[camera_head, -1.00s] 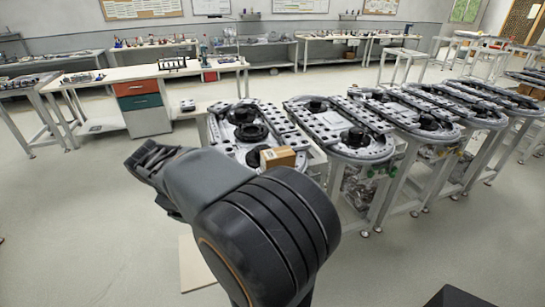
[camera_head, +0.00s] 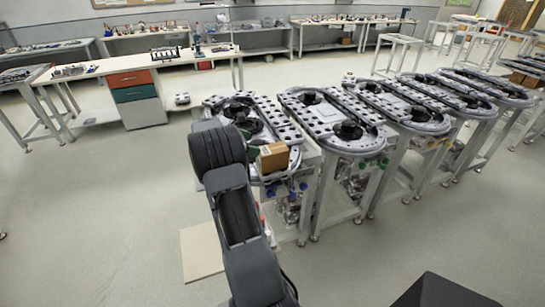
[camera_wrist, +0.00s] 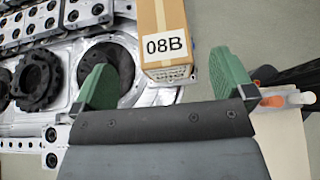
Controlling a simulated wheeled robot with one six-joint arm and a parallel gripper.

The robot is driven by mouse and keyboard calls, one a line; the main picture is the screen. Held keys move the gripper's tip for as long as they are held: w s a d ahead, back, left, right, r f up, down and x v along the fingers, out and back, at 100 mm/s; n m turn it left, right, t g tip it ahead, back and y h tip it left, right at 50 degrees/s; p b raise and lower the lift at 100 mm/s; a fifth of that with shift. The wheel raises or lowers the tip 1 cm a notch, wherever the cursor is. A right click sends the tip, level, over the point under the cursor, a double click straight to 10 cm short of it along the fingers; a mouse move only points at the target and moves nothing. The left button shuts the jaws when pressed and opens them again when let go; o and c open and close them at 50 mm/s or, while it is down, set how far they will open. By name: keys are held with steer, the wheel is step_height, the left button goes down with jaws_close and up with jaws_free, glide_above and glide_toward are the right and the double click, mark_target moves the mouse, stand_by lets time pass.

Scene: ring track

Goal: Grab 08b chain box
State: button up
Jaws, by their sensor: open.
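The 08B chain box (camera_wrist: 163,45) is a brown cardboard box with a white label reading 08B in the wrist view. It stands on the near end of the first ring track table (camera_head: 296,160); the box also shows in the head view (camera_head: 273,157). My gripper (camera_wrist: 168,75) has two green fingers set wide apart. The box's near end lies between the fingers in the wrist picture, with gaps on both sides. I cannot tell how far below or ahead of the fingers the box is. In the head view my arm hides most of the gripper.
More ring track tables (camera_head: 335,130) stand in a row to the right. Black round parts (camera_wrist: 35,80) lie on the track beside the box. A flat beige board (camera_head: 202,252) lies on the floor. Workbenches line the back wall, and the floor at left is clear.

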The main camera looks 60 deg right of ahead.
mark_target(270, 149)
steer(key=shift+p+x, duration=1.2)
steer(key=shift+x, duration=3.05)
steer(key=shift+a, duration=0.15)
steer(key=c, duration=1.5)
steer(key=shift+r, duration=0.15)
steer(key=shift+c, duration=1)
